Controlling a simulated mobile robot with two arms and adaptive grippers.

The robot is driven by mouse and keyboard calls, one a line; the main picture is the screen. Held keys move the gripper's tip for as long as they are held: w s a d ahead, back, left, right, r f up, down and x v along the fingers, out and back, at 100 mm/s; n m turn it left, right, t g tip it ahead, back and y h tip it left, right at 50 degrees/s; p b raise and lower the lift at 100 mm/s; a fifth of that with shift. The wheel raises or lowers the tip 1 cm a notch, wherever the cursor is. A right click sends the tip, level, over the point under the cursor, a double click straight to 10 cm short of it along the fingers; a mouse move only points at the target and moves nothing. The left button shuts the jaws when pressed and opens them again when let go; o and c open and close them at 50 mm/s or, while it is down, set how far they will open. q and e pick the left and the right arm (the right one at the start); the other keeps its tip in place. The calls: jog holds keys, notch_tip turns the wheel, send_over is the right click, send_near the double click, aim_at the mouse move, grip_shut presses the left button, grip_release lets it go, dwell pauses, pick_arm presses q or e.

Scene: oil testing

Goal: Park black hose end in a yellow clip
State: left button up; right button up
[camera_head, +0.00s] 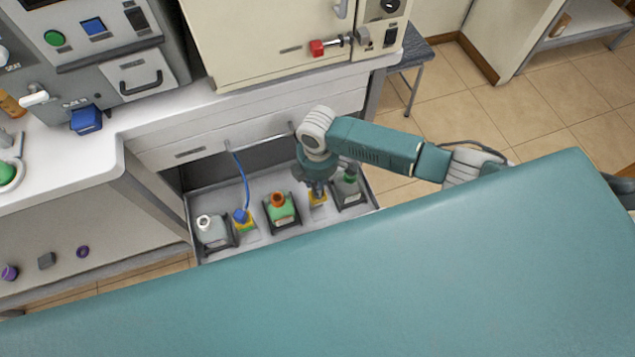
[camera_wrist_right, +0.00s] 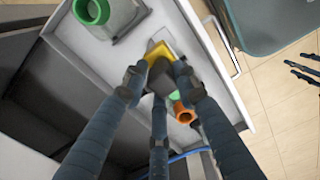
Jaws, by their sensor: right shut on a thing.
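My right gripper (camera_head: 317,184) points down into the open drawer, over the right-hand yellow clip (camera_head: 318,199). In the right wrist view, the fingers of the right gripper (camera_wrist_right: 160,76) are closed around a dark piece, the black hose end (camera_wrist_right: 160,82). It sits right at the yellow clip (camera_wrist_right: 159,51). The fingers cover much of both, so I cannot tell whether the hose end is seated in the clip. Another yellow clip (camera_head: 243,227) at left has a blue hose end (camera_head: 240,215) in it. My left gripper is not in view.
The drawer (camera_head: 262,181) also holds a green bottle with an orange neck (camera_head: 281,209), a grey bottle with a green neck (camera_head: 348,188) and a whitish bottle (camera_head: 211,229), each in a dark holder. The blue hose (camera_head: 241,170) rises at the back. The counter (camera_head: 150,120) stands behind.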

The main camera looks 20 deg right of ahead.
jog(key=shift+f+b, duration=0.35)
jog(key=shift+f, duration=0.35)
jog(key=o, duration=1.2)
notch_tip(320, 180, up, 12)
